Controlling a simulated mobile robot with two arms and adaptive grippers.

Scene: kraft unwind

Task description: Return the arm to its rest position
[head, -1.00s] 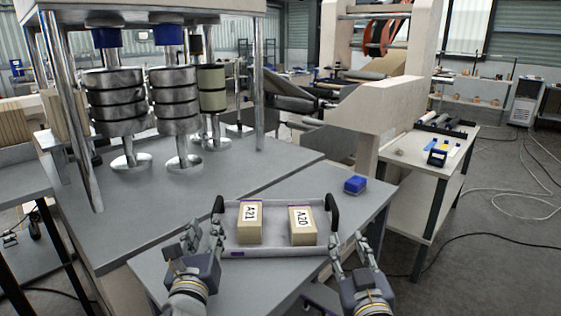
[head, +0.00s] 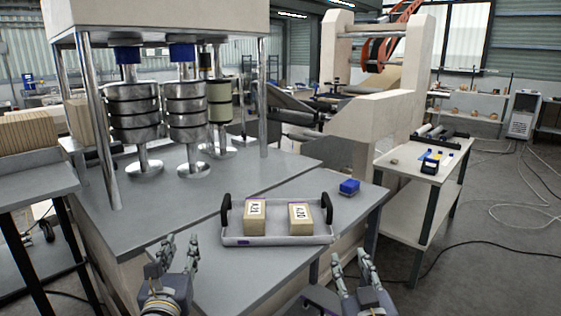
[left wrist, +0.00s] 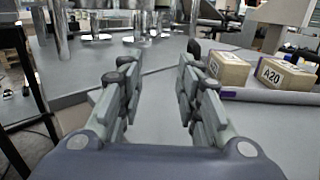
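My left gripper (head: 180,262) is open and empty over the front part of the grey table. In the left wrist view its two fingers (left wrist: 155,95) stand apart with nothing between them. My right gripper (head: 354,276) is open and empty at the lower right, in front of the table edge. A grey tray (head: 278,240) with black handles stands on the table beyond both grippers, touching neither. In it lie two tan boxes, one labelled A21 (head: 255,217) and one labelled A20 (head: 300,218).
A blue block (head: 349,187) lies right of the tray. A machine with stacked metal rollers (head: 187,110) stands at the back left. A side table (head: 412,170) with small items is on the right. Open floor lies further right.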

